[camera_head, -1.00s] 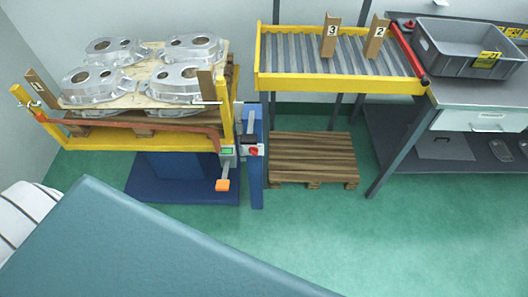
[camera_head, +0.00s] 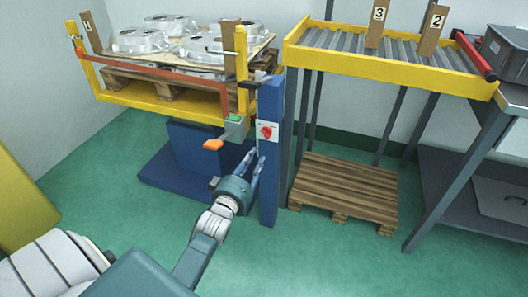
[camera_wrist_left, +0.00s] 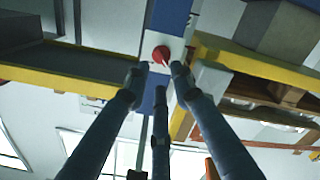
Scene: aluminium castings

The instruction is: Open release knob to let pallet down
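The red release knob (camera_head: 266,132) sits on a white plate on the blue post (camera_head: 269,190) at the right end of the yellow lift frame. It also shows in the left wrist view (camera_wrist_left: 161,54), top centre. My left gripper (camera_head: 251,164) is beside the post, just below the knob. In the wrist view its fingers (camera_wrist_left: 158,77) are spread apart and empty, with the knob ahead of the tips and no visible contact. The wooden pallet (camera_head: 165,92) stands raised on the yellow frame (camera_head: 160,104), carrying several aluminium castings (camera_head: 141,40). My right gripper is out of view.
An orange-ended handle (camera_head: 213,145) sticks out left of the post. A brown-red bar (camera_head: 150,70) crosses the frame's front. A roller conveyor (camera_head: 400,55) with cards 2 and 3 is right of the post, above an empty wooden pallet (camera_head: 345,185). Green floor in front is clear.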

